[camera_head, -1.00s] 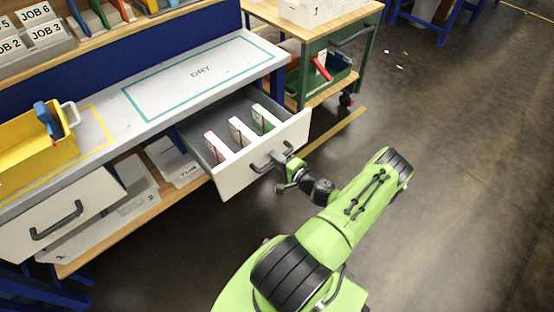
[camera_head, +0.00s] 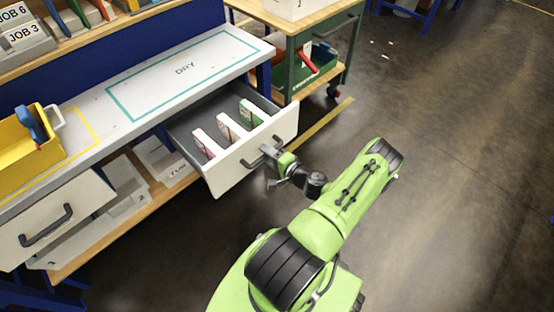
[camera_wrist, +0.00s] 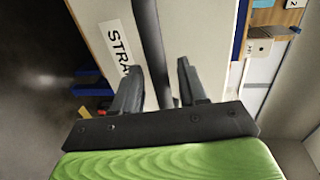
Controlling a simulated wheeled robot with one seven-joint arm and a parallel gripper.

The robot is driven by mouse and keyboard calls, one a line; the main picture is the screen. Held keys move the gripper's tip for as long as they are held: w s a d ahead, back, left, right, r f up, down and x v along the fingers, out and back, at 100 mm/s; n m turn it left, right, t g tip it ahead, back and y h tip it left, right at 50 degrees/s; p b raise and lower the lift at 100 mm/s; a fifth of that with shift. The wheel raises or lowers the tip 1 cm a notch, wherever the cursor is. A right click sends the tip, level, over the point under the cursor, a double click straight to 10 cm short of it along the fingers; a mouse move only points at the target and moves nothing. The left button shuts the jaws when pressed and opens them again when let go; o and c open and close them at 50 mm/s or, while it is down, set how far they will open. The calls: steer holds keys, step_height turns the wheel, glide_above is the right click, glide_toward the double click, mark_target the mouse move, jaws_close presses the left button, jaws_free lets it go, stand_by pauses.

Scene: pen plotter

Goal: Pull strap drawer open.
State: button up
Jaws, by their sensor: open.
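The strap drawer (camera_head: 232,172) is pulled out from under the grey bench. Its white front carries a dark bar handle (camera_head: 262,157), and several boxes with white, pink and green faces (camera_head: 228,127) stand inside. In the wrist view the drawer front (camera_wrist: 205,35) shows part of a label (camera_wrist: 117,45) reading "STRA". My gripper (camera_wrist: 158,85) is open, with one finger on each side of the handle bar (camera_wrist: 152,50). Contact between fingers and bar cannot be told. In the head view my gripper (camera_head: 275,165) is at the handle, its fingers partly hidden.
A second, shut drawer (camera_head: 50,220) with a dark handle is at the left. A yellow bin (camera_head: 22,155) sits on the bench (camera_head: 100,128). A green cart (camera_head: 335,75) stands beyond the open drawer. The floor (camera_head: 460,170) to the right is clear.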

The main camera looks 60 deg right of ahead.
steer(key=p+v, duration=0.2)
steer(key=v, duration=1.3)
steer(key=shift+p, duration=0.4)
steer(key=shift+d, duration=0.1)
steer(key=w+a+r+n+g+y+p, duration=0.35)
steer(key=w+a+r+n+g, duration=0.35)
steer(key=r, duration=0.6)
steer(key=w+a+r+n+g+y+p, duration=0.2)
steer(key=w+a+r+n+g+y, duration=0.2)
steer(key=w+a+r+n, duration=0.6)
steer(key=s+a+r+n+h+p, duration=0.1)
steer(key=s+a+r+h+p, duration=0.1)
steer(key=s+a+r, duration=0.4)
steer(key=s+a+r+n+t+h+p, duration=0.1)
steer(key=s+a+r, duration=0.6)
steer(key=r, duration=0.7)
steer(key=shift+a+n+h+p, duration=0.15)
steer(key=shift+n+h+p, duration=0.35)
steer(key=shift+n, duration=0.3)
